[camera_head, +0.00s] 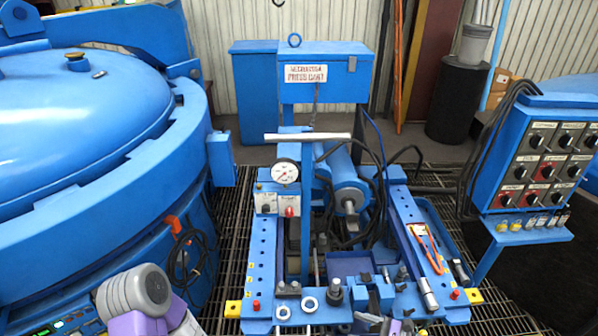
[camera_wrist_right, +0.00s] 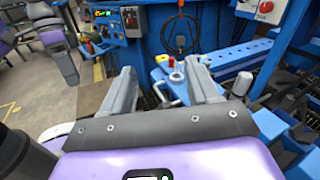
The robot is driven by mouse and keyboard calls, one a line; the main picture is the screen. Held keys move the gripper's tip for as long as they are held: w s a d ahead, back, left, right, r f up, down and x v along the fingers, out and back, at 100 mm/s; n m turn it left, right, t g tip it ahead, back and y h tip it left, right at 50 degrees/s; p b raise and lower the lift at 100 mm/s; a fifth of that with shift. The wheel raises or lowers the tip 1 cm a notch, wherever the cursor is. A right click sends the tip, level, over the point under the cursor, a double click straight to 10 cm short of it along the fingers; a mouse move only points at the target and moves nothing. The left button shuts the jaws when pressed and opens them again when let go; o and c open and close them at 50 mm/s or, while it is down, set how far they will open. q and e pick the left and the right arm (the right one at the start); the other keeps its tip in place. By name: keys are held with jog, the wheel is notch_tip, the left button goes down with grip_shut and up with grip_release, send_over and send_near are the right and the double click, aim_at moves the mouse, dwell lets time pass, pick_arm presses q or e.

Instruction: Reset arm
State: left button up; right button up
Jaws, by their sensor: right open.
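My right gripper (camera_wrist_right: 159,68) shows in the right wrist view with its two grey fingers wide apart and nothing held between them. Beyond the fingertips lies the front corner of the blue press cart (camera_head: 262,240), with a yellow corner block (camera_wrist_right: 162,58) and a metal ring (camera_wrist_right: 178,76). In the head view, grey parts at the bottom edge may be this gripper's fingertips, but I cannot tell. A grey and purple arm link of mine shows at the lower left of the head view. My left gripper is not seen.
A large blue furnace (camera_head: 80,120) fills the left. A control panel (camera_head: 545,160) stands at the right on a blue stand. A pressure gauge (camera_head: 286,171) rises from the cart. Loose metal fittings and an orange-handled tool (camera_head: 425,248) lie on the cart. Grating floor surrounds it.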

jog(key=s+a+f+n+g+h+b, duration=0.2)
jog(key=s+a+f+n+g+h, duration=0.45)
jog(key=s+a+f+n, duration=0.4)
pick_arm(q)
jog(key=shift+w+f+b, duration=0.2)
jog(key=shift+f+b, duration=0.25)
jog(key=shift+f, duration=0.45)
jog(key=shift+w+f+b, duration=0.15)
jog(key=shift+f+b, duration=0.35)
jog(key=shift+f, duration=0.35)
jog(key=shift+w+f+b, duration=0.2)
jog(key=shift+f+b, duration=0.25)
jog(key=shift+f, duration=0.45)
pick_arm(e)
jog(key=s+d+f+n+h, duration=0.2)
jog(key=s+f+n+h, duration=0.2)
jog(key=n+h, duration=0.2)
jog(key=shift+s+d+f+n, duration=0.15)
jog(key=shift+s+d+n, duration=0.2)
jog(key=shift+n, duration=0.6)
jog(key=shift+t, duration=0.25)
